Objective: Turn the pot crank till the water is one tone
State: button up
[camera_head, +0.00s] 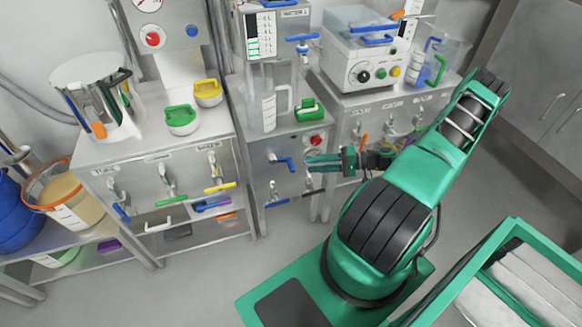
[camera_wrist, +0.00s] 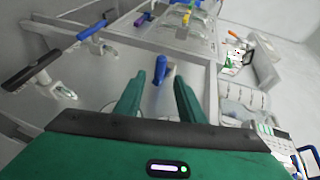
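A blue crank-like handle (camera_head: 284,161) sticks out from the front of the middle steel cabinet. I cannot tell for sure that it is the pot crank. My gripper (camera_head: 309,163) points at that cabinet front, just right of the handle. In the wrist view a blue handle (camera_wrist: 160,70) stands between and beyond the two green fingertips (camera_wrist: 158,84), which are apart. I see no contact with it. A clear jug (camera_head: 262,112) stands on the cabinet under the water unit. The tone of any water in it cannot be made out.
A steel pot (camera_head: 92,87) and green and yellow lidded pieces stand on the left cabinet (camera_head: 150,170). A white control box (camera_head: 365,60) stands on the right cabinet. Several small valves project from the cabinet fronts. A green-framed cart (camera_head: 515,228) is at lower right.

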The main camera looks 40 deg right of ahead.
aim_at(291, 167)
jog(key=x, duration=0.9)
jog(key=shift+w, duration=0.1)
grip_shut()
jog(key=shift+d, duration=0.3)
jog(key=shift+a+f, duration=0.1)
jog(key=shift+a, duration=0.2)
